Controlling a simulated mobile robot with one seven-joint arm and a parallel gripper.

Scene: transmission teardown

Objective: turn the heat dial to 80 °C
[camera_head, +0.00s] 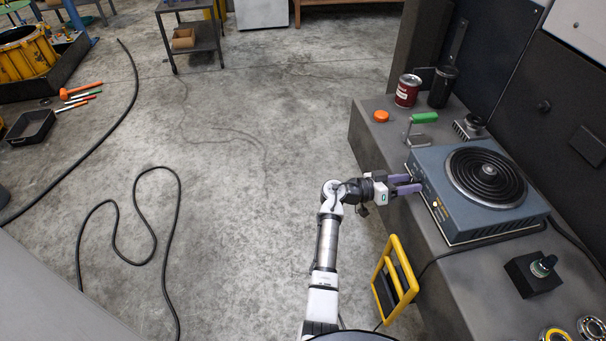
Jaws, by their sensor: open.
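A blue-grey hotplate (448,222) with a black coiled heating element (486,178) sits on the grey workbench at the right. Its front face is toward the left of the picture, with a small orange-yellow spot on it (436,204). I cannot make out the heat dial or its scale; my gripper covers part of that face. My gripper (417,182), with purple fingers, is open in front of the face, its fingertips very close to it. I cannot tell whether the fingers touch or straddle anything.
The workbench (375,146) also holds a red can (407,91), a dark canister (442,87), an orange cap (381,116) and a green-handled tool (424,118). A yellow-framed item (394,280) stands against the bench front. Black cables lie on the floor at left.

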